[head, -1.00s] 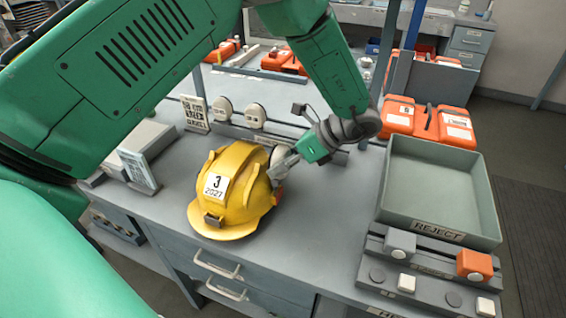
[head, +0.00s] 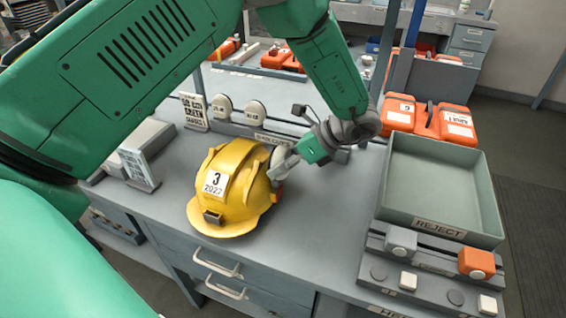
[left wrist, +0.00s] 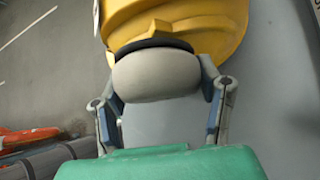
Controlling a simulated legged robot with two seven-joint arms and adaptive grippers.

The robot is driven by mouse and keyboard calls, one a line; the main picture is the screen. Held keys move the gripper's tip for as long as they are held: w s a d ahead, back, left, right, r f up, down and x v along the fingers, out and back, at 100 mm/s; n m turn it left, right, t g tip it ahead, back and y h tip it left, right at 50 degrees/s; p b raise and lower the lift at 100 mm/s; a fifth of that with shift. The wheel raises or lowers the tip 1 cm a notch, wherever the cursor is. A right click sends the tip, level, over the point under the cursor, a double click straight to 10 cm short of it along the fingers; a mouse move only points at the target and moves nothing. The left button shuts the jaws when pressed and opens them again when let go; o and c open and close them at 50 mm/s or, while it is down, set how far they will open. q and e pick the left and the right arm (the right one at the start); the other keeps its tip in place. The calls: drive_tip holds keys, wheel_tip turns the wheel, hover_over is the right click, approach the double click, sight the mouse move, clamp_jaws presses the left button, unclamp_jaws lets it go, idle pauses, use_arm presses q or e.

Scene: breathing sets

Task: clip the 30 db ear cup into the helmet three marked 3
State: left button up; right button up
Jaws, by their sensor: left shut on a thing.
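The yellow helmet (head: 232,190) marked 3 and 2027 stands upright on the bench in the head view. My left gripper (head: 279,170) is at the helmet's right side. In the left wrist view the left gripper (left wrist: 160,90) is shut on a pale grey ear cup (left wrist: 155,74), one finger on each side. The cup's dark cushion edge lies against or very near the side of the helmet (left wrist: 190,22); I cannot tell whether it is clipped in. The cup's rating does not show. My right gripper is not in view.
Two pale round ear cups (head: 256,111) stand on a rack behind the helmet, beside a printed card (head: 193,111). A grey REJECT tray (head: 440,180) stands at the right, with orange cases (head: 430,118) behind it and fixtures holding small blocks (head: 430,270) in front. The bench between helmet and tray is clear.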

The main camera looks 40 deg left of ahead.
use_arm(q)
drive_tip(key=shift+f+b, duration=0.9)
drive_tip(key=shift+f, duration=0.5)
drive_tip(key=o, duration=1.3)
drive_tip(key=shift+r, duration=0.1)
drive_tip(key=shift+w+d+r, duration=0.1)
drive_tip(key=shift+d, duration=0.05)
drive_tip(key=v, duration=1.1)
drive_tip(key=shift+w+d+r, duration=0.1)
drive_tip(key=shift+d+r, duration=0.1)
drive_tip(key=shift+d, duration=0.05)
